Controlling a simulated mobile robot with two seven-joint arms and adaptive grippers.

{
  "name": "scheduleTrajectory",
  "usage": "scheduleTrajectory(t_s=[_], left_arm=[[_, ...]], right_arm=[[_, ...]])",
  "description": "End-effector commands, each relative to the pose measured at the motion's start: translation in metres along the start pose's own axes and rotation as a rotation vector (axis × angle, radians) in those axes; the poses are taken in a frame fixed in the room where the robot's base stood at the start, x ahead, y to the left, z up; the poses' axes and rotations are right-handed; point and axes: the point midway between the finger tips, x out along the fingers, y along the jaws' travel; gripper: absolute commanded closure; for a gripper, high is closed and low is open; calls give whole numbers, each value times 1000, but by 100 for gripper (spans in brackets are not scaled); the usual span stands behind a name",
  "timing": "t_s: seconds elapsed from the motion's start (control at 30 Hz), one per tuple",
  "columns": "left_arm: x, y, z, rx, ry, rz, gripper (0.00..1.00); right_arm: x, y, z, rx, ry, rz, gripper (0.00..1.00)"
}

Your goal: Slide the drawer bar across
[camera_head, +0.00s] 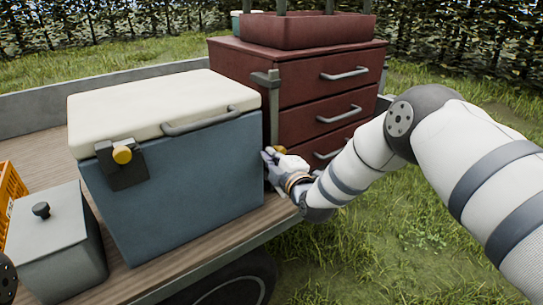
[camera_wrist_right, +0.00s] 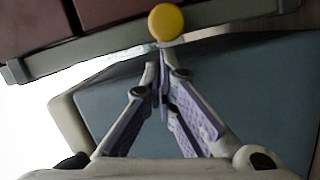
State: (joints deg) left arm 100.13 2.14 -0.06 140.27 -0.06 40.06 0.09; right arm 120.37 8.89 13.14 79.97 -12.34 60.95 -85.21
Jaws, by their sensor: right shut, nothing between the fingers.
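The drawer bar (camera_head: 273,112) is a grey upright bar at the left front edge of the red drawer cabinet (camera_head: 310,85). Its yellow knob (camera_head: 279,149) shows low on it, just above my right gripper (camera_head: 269,156). In the right wrist view the bar (camera_wrist_right: 95,50) crosses the top at a slant, with the round yellow knob (camera_wrist_right: 166,22) on it. There the tips of my right gripper (camera_wrist_right: 160,52) are together and empty, just below the knob in the picture. I cannot tell whether they touch it. My left gripper is not in view.
A blue cooler (camera_head: 190,160) with a cream lid stands close left of the bar and gripper. A grey lidded box (camera_head: 55,240) and an orange crate (camera_head: 10,190) stand further left on the wooden cart bed (camera_head: 150,260). Grass lies open to the right.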

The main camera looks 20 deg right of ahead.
Motion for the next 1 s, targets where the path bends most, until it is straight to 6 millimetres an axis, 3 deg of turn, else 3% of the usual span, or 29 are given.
scheduleTrajectory(t_s=[0.23, 0.53, 1.0], left_arm=[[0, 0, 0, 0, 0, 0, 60], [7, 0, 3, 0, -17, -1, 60], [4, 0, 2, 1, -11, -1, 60]], right_arm=[[0, 0, 1, 0, 0, 1, 100], [8, 8, 33, 1, -1, -1, 100], [9, 13, 32, 0, 1, 2, 100]])
